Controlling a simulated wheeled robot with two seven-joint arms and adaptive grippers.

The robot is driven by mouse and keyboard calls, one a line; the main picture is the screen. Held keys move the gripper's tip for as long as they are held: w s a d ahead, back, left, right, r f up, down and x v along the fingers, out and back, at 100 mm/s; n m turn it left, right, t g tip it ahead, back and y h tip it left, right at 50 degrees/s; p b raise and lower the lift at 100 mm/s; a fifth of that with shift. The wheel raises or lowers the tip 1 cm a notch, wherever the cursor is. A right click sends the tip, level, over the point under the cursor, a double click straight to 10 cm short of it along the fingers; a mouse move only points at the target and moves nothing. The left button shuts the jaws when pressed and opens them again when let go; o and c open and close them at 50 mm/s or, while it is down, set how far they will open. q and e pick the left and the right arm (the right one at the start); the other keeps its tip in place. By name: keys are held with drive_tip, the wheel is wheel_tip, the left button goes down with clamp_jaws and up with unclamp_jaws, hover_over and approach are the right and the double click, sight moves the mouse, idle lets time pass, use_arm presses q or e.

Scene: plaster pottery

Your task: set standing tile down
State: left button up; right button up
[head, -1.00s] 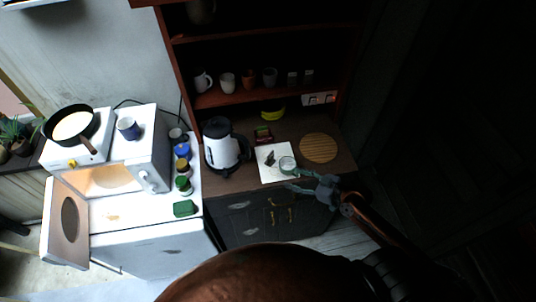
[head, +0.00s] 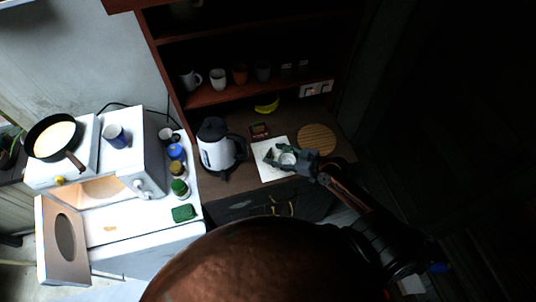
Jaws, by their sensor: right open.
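A white square board (head: 264,173) lies on the dark wooden counter. A small round pale-green cup or bowl (head: 288,158) stands on it. A small dark piece beside the cup, possibly the standing tile, is too small and too covered by my gripper to make out. My right gripper (head: 278,156) comes in from the right over the board. Its jaws are open around or just above the cup; I cannot tell whether they touch anything. My left gripper is not in view.
A white and black kettle (head: 215,148) stands left of the board. A round wooden mat (head: 317,139) lies to the right, and a small dark red box (head: 260,130) is behind. Several cups stand on the shelf (head: 215,93).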

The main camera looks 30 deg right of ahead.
sight(270, 152)
drive_tip(key=p+x, duration=0.1)
drive_tip(key=x, duration=0.2)
drive_tip(key=shift+w+a+f, duration=0.1)
drive_tip(key=shift+w+f, duration=0.1)
drive_tip(key=shift+w, duration=0.15)
drive_tip(key=shift+w+a+f+p, duration=0.15)
drive_tip(key=shift+p, duration=0.15)
drive_tip(key=shift+f, duration=0.1)
drive_tip(key=c, duration=0.7)
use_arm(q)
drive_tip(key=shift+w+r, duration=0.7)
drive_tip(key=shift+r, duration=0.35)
use_arm(e)
drive_tip(key=c, duration=0.6)
